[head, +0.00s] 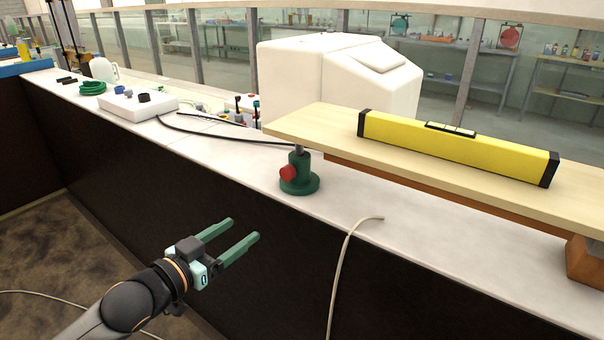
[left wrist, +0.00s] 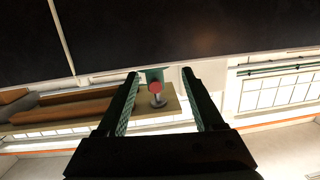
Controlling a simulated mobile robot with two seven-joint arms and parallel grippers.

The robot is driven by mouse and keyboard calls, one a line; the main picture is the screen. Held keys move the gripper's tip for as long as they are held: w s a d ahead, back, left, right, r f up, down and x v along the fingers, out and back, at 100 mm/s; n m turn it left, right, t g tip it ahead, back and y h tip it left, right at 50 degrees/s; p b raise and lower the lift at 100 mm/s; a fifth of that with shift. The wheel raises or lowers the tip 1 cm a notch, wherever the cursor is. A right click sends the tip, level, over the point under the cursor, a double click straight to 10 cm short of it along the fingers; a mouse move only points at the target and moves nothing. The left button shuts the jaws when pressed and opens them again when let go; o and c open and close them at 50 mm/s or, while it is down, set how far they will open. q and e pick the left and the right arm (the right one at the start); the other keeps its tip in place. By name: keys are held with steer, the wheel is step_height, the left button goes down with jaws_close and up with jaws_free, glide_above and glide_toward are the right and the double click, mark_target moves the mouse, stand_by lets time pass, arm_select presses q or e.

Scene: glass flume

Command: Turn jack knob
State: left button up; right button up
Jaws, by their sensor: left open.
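The red jack knob (head: 287,173) sits on the side of a small green jack (head: 300,182), which stands on the white bench ledge under the left end of a wooden board (head: 330,126). A yellow spirit level (head: 455,147) lies on the board. My left gripper (head: 245,236) is open and empty, in front of the bench and below and left of the jack, apart from it. In the left wrist view the red knob (left wrist: 155,87) and the jack (left wrist: 155,74) show between the open fingers (left wrist: 163,74), farther off. My right gripper is not in view.
A large white box-like body (head: 335,75) stands behind the board. A black cable (head: 220,136) runs along the ledge to the jack's left. A pale hose (head: 345,250) hangs over the front edge. A brown block (head: 585,262) sits under the board's right end.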

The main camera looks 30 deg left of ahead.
arm_select(q)
steer(key=m+t+h, duration=0.1)
glide_toward(285, 174)
steer(key=shift+w+d+f+b, duration=0.1)
steer(key=shift+w+b, duration=0.2)
steer(key=shift+w, duration=1.9)
steer(key=shift+w+d+f+b, duration=0.15)
steer(key=shift+w+b, duration=0.15)
steer(key=shift+w, duration=1.95)
jaws_close()
